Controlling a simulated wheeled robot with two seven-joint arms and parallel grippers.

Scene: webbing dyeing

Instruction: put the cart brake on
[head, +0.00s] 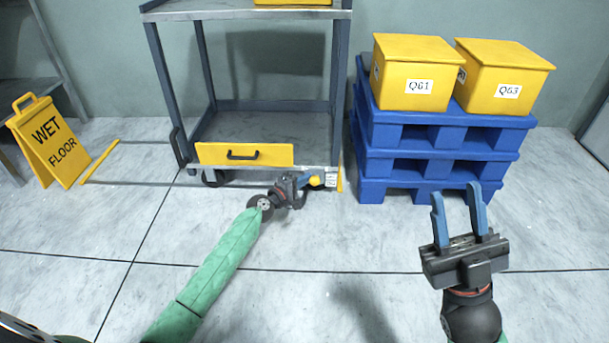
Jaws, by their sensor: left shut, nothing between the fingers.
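The grey cart (265,129) stands against the back wall, with a yellow front panel (244,154) and a black handle on its lower shelf. A dark caster (215,178) shows under its left side. A small yellow piece (315,182), which may be the brake pedal, sits low at the cart's right front corner. My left gripper (309,180) is shut and empty right at this piece; I cannot tell whether they touch. The gripper partly hides that corner and its wheel. My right gripper (456,191) is open and empty, in front of the blue pallets.
Stacked blue pallets (440,151) stand right of the cart, bearing two yellow boxes, Q61 (413,72) and Q63 (503,76). A yellow wet-floor sign (50,141) stands at left. Yellow strips mark the floor on both sides of the cart. The front floor is clear.

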